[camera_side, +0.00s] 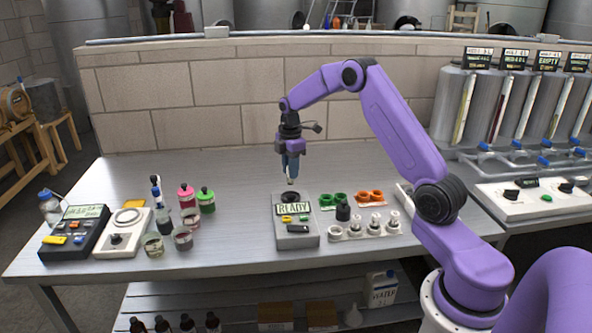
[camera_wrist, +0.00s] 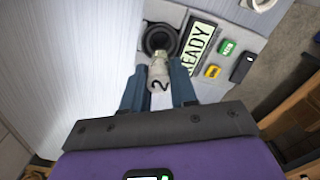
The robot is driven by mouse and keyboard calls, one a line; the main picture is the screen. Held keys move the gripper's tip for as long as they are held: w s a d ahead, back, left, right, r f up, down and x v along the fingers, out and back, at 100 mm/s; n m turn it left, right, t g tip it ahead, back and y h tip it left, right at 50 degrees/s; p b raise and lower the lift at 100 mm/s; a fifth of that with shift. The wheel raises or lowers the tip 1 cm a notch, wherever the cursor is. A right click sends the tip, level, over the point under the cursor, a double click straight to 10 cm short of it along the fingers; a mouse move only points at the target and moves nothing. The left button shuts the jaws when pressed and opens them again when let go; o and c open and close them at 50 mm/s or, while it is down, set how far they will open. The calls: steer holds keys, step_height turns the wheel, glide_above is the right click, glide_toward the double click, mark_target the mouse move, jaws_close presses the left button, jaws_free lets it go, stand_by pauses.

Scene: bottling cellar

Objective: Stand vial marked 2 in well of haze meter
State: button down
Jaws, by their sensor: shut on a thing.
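My gripper (camera_side: 291,170) is shut on the vial marked 2 (camera_wrist: 158,80), a small pale vial with a dark 2 on its side. In the side view the vial (camera_side: 290,181) hangs in the fingers above the haze meter. The haze meter (camera_side: 296,235) is a grey box with a lit READY display, and it also shows in the wrist view (camera_wrist: 226,22). Its round black well (camera_side: 291,197) is empty of any vial that I can see. In the wrist view the vial's far end overlaps the near rim of the well (camera_wrist: 158,36). Its lower end is apart from the well in the side view.
Left are another meter (camera_side: 75,233), a white device (camera_side: 122,233), jars and pink and green bottles. The bench behind the meter is clear.

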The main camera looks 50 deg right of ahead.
mark_target(291, 184)
steer(key=shift+f, duration=2)
steer(key=shift+f, duration=2.35)
stand_by(0.4)
steer(key=c, duration=0.9)
jaws_free()
steer(key=shift+s, duration=0.1)
steer(key=shift+c, duration=1.2)
steer(key=shift+r, duration=0.5)
steer(key=shift+o, duration=1.3)
steer(key=shift+r, duration=2.65)
